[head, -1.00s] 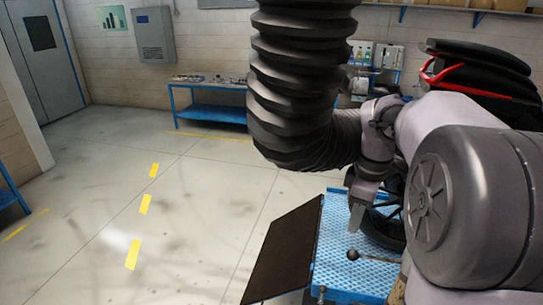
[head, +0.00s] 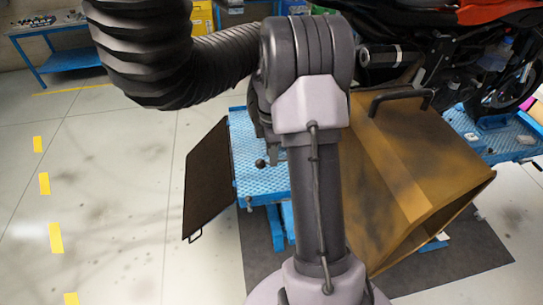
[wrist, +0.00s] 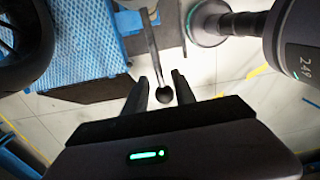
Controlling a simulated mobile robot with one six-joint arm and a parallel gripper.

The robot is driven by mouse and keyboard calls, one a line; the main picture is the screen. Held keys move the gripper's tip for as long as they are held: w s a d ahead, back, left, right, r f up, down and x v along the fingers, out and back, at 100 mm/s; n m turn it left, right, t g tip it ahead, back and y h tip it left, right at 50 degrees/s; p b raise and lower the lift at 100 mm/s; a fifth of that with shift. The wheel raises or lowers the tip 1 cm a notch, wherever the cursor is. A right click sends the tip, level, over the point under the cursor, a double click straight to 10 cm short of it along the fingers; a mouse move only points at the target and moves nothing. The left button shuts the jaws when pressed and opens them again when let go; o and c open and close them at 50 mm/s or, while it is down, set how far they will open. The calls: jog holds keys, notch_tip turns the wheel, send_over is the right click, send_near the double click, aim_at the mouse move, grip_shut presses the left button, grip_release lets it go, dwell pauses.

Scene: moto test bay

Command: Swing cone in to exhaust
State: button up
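My gripper (wrist: 160,80) is open, with a black ball knob (wrist: 165,95) on a thin rod between its fingers and gaps beside the knob. In the head view the knob (head: 260,163) shows by the blue platform, beside the gripper (head: 271,155), which is partly hidden by my arm. A dark cylinder like the exhaust silencer (head: 385,56) points left from the motorcycle, behind my arm. A large ribbed black hose (head: 145,50) hangs at the upper left and bends behind my arm, hiding its end. I cannot make out a cone for certain.
A big tan box-shaped duct (head: 400,160) with a black handle stands close right of my arm. A dark tilted panel (head: 208,180) hangs left of the blue platform (head: 245,125). The motorcycle (head: 455,50) is at upper right. The floor (head: 110,180) on the left is clear.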

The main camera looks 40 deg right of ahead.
jog(key=shift+f, duration=0.65)
jog(key=shift+c, duration=0.4)
grip_shut()
jog(key=shift+r, duration=0.1)
dwell(0.4)
